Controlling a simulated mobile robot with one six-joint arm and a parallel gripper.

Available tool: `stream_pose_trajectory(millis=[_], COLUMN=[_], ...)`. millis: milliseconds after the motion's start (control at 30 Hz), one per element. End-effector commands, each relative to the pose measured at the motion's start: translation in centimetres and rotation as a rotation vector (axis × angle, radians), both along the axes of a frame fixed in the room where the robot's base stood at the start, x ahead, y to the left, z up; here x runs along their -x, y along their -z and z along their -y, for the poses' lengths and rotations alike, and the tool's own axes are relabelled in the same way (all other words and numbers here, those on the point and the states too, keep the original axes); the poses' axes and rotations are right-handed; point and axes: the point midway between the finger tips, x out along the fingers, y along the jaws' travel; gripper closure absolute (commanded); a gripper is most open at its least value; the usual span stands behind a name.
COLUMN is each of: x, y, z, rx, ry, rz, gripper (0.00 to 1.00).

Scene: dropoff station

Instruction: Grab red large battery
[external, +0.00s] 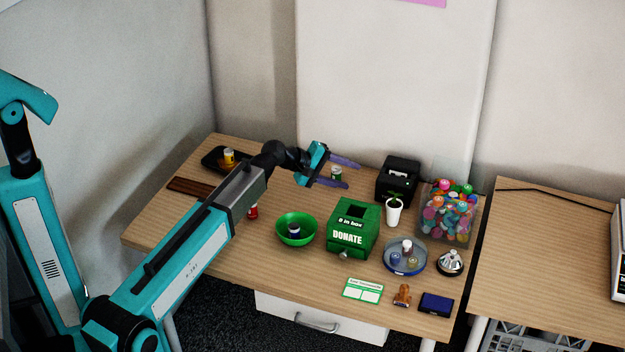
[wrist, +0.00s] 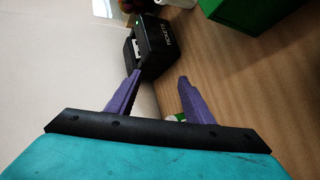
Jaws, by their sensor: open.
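A small red cylinder (external: 253,212), which looks like the red battery, stands on the desk left of the green bowl; my arm partly hides it. My gripper (external: 353,175) is open, with its purple fingers over the back of the desk, well to the right of the red cylinder and pointing right. A small green-and-white cylinder (external: 336,174) shows between the fingers in the external view; I cannot tell its height relative to them. In the wrist view my gripper (wrist: 160,76) has its fingers apart with nothing held. The red cylinder is not in the wrist view.
A green bowl (external: 309,236) holds a dark cylinder. A green donate box (external: 364,247), black printer (external: 413,177), white plant pot (external: 393,215) and clear container of colourful balls (external: 425,222) stand to the right. A black tray (external: 211,156) with a yellow-orange cylinder (external: 229,156) is at the back left.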

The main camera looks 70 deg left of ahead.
Motion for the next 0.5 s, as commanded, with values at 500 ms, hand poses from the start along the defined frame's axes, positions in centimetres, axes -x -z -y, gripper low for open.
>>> stream_pose_trajectory(millis=[500], x=[13.6], y=[1.8], z=[-6.5], rx=[0.597], ry=[-0.057], rz=[-0.092], gripper=[0.53])
